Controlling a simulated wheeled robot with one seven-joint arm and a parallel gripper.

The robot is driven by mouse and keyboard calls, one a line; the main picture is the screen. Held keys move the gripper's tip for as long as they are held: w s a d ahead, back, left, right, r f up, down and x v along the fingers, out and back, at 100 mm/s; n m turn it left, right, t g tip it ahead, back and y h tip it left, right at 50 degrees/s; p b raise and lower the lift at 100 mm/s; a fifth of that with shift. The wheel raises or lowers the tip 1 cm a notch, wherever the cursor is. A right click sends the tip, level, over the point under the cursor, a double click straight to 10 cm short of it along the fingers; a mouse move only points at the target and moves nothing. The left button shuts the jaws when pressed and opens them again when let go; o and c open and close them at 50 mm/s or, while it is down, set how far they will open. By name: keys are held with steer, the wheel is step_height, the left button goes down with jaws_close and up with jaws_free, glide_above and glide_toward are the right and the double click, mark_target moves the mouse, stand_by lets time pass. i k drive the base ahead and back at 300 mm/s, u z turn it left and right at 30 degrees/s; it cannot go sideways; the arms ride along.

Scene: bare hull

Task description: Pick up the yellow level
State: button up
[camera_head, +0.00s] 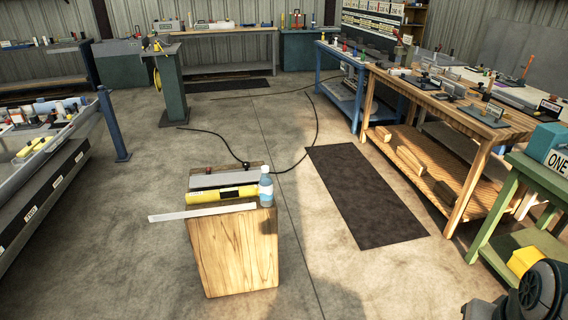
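The yellow level (222,194) looks like a long yellow bar with a dark band in the middle. It lies across the top of a wooden block (235,255) that stands on the floor near the front centre. A long pale strip (202,212) lies in front of it and sticks out past the block's left edge. A blue bottle (266,187) stands upright close to its right end. A grey flat piece (224,178) lies behind it.
A wooden workbench (438,186) with tools stands at right, a green stand (510,204) at front right. A long bench (52,165) runs along the left. A dark mat (365,195) and a black cable (317,128) lie on the floor. Open floor surrounds the block.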

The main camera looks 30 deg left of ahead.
mark_target(232, 193)
steer(key=u, duration=0.15)
steer(key=i, duration=1.9)
steer(key=u, duration=1.1)
steer(key=i, duration=0.95)
steer(key=u, duration=1.4)
steer(key=i, duration=0.6)
steer(key=u, duration=0.45)
